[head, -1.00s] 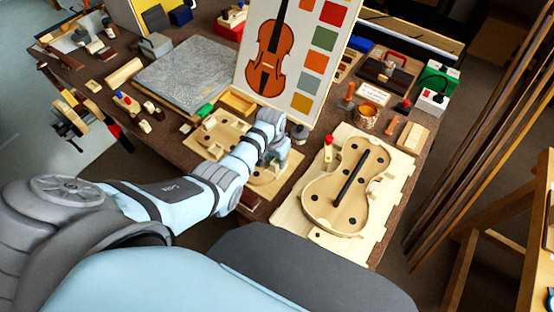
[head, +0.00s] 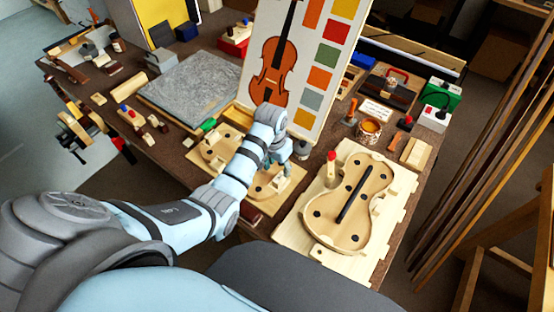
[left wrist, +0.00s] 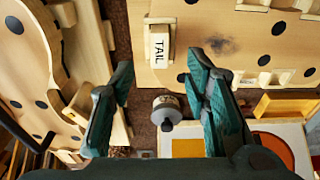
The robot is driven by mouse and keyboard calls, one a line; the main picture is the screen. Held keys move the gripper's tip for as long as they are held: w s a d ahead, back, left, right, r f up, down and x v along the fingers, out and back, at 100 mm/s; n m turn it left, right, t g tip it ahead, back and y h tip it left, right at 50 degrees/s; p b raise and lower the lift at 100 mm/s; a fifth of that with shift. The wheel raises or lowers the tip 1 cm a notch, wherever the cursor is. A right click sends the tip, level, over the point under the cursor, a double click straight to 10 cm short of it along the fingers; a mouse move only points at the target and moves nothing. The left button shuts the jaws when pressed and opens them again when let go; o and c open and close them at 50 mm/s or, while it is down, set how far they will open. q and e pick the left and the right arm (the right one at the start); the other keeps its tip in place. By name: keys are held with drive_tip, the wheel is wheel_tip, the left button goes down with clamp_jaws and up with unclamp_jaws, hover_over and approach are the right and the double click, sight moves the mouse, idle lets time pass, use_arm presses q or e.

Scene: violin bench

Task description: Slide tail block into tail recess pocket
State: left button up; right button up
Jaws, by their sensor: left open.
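The tail block (left wrist: 158,42) is a pale wooden block with a white TAIL label. In the left wrist view it lies along the edge of a light wooden board (left wrist: 240,70). My left gripper (left wrist: 160,75) is open, with its dark green fingers to either side of the line to the block and nothing between them. A violin-shaped mould (head: 350,205) is on the right board. I cannot tell which opening is the tail recess pocket.
A grey weight-like cylinder (left wrist: 166,108) stands near my fingers. A red-topped wooden piece (head: 331,168) is beside the violin-shaped mould. An upright violin picture panel (head: 325,45) stands behind. A grey slab (head: 190,85) and small tools crowd the bench.

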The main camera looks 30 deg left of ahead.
sight(276, 180)
use_arm(q)
drive_tip(key=r, duration=0.4)
drive_tip(key=shift+s+r, duration=0.25)
idle(0.4)
